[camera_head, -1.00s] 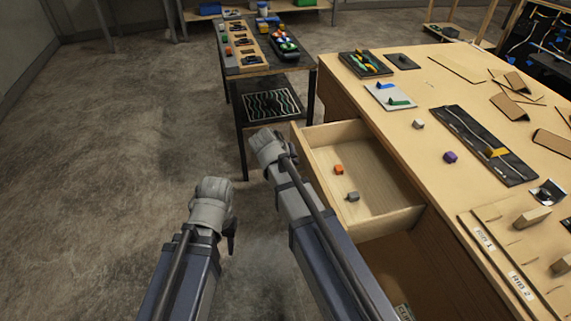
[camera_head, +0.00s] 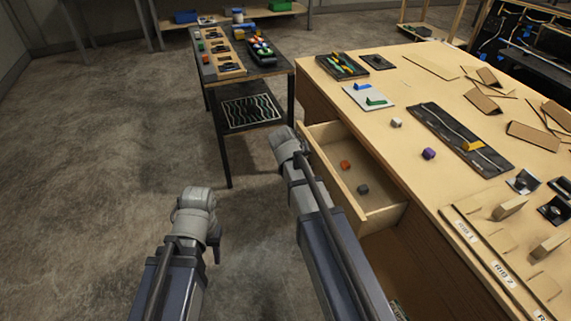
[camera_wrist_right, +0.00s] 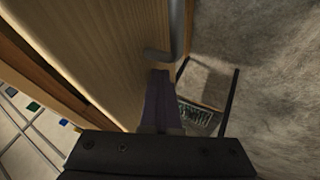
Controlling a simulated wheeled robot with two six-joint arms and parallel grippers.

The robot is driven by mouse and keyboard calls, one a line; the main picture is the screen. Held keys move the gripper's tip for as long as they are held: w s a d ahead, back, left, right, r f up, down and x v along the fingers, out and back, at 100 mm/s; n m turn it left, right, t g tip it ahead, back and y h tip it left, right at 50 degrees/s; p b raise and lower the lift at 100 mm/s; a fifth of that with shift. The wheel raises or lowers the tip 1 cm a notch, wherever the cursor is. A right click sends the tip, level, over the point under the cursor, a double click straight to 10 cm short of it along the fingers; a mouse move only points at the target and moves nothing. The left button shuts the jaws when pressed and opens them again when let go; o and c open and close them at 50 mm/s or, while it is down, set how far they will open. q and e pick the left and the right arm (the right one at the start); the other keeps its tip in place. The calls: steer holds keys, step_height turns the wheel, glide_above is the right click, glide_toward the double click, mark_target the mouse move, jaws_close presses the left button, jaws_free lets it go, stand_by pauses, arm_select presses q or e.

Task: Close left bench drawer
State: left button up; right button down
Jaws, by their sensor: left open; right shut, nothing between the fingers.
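The left bench drawer (camera_head: 370,195) is pulled partly out of the wooden bench. It holds an orange cube (camera_head: 345,165) and a grey cube (camera_head: 363,189). My right wrist covers part of its front in the head view, and those fingertips are hidden there. In the right wrist view my right gripper (camera_wrist_right: 160,75) is shut and empty, against or very near the drawer's outer front (camera_wrist_right: 125,50), beside a grey bar handle (camera_wrist_right: 175,30). I cannot tell whether they touch. My left gripper (camera_head: 215,252) is open and empty over the floor, left of the drawer.
A dark cart (camera_head: 245,75) stands behind the drawer. An open cavity (camera_head: 415,265) shows below the drawer. The floor at left is clear.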

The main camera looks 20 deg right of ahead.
steer(key=d, duration=1.4)
steer(key=shift+w+d, duration=0.25)
steer(key=shift+w, duration=0.05)
arm_select(q)
steer(key=shift+a, duration=0.1)
arm_select(e)
steer(key=shift+d, duration=0.25)
steer(key=shift+d, duration=0.1)
